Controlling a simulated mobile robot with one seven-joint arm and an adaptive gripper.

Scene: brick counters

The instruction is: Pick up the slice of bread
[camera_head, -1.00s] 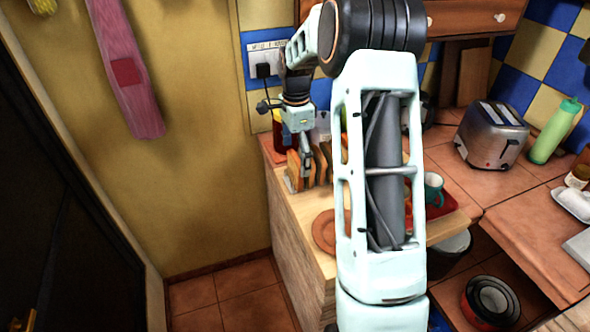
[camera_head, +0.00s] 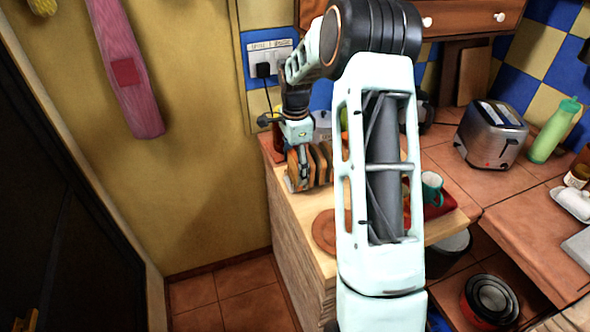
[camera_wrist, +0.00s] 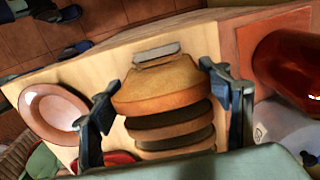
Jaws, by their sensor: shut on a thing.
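The front slice of bread (camera_wrist: 160,86) is at the near end of a row of several slices in the wrist view. It also shows in the head view (camera_head: 294,170) at the left end of the counter. My gripper (camera_wrist: 160,77) has one finger at each side edge of this front slice and is shut on it. In the head view my gripper (camera_head: 304,168) points down at the row. The slice still stands in line with the other slices (camera_wrist: 172,132), in what looks like a rack (camera_wrist: 156,54).
A brown round plate (camera_head: 324,232) lies in front of the bread. A red jar (camera_wrist: 290,68) stands close to the right finger in the wrist view. A teal mug (camera_head: 432,187) and a toaster (camera_head: 490,135) are to the right. The yellow wall is at the left.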

